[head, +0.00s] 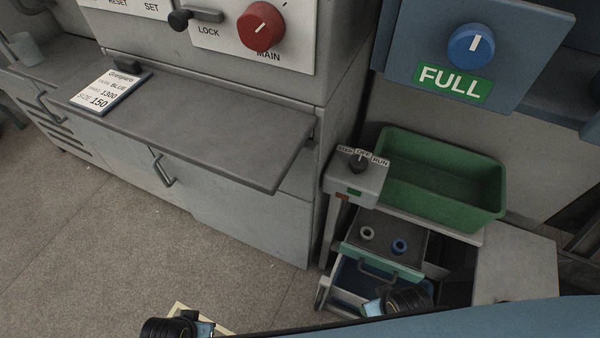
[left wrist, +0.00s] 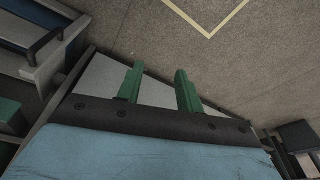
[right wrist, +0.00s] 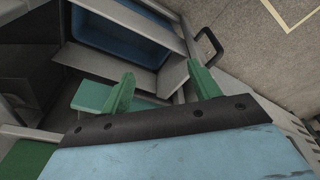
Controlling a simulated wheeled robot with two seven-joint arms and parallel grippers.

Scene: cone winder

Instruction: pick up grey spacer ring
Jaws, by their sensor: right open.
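The grey spacer ring (head: 367,233) lies in the upper open drawer (head: 384,262) of the small cabinet at the right of the head view. A blue ring (head: 400,246) lies just right of it, apart. My right gripper (right wrist: 161,73) has its green fingers spread, with nothing between them. The right wrist view shows drawer parts beyond them but no ring. My left gripper (left wrist: 158,70) also has its fingers spread and empty, with a grey panel and floor beyond. Neither gripper's fingertips can be made out in the head view.
A green bin (head: 440,180) stands on the cabinet above and behind the drawer, beside a switch box (head: 357,180). A lower blue-lined drawer (head: 350,279) is open too; its inside shows in the right wrist view (right wrist: 120,35). A grey shelf (head: 200,120) juts out at left.

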